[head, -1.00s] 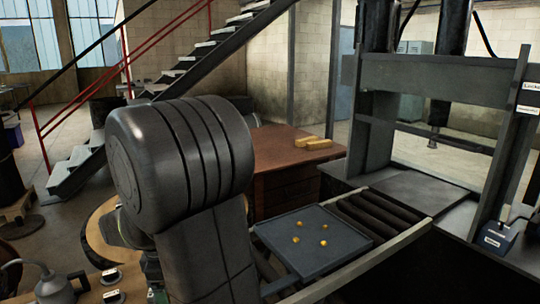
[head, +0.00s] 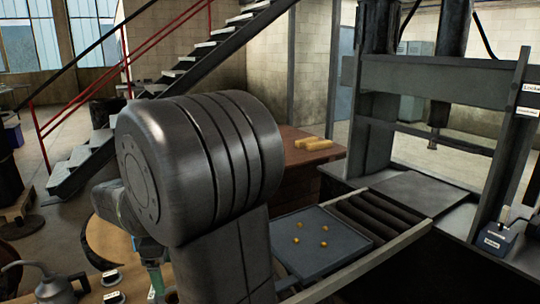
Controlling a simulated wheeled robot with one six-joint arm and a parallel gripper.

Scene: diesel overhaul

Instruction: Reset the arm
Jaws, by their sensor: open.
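My own arm fills the centre left of the head view, its thick grey joint standing in front of the workbench area. My gripper is not clearly visible; the arm's far end is hidden behind the joint or out of the picture. A blue-grey tray (head: 330,262) with several small brass-coloured pieces (head: 299,239) on it sits right of my arm, at the near end of a roller track.
A large press frame (head: 440,85) stands at the right, with dark rollers (head: 375,220) leading to it. A brown wooden bench (head: 296,150) with yellowish blocks (head: 313,143) is behind my arm. A metal staircase (head: 190,70) rises at the back left. A grey can (head: 45,285) stands lower left.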

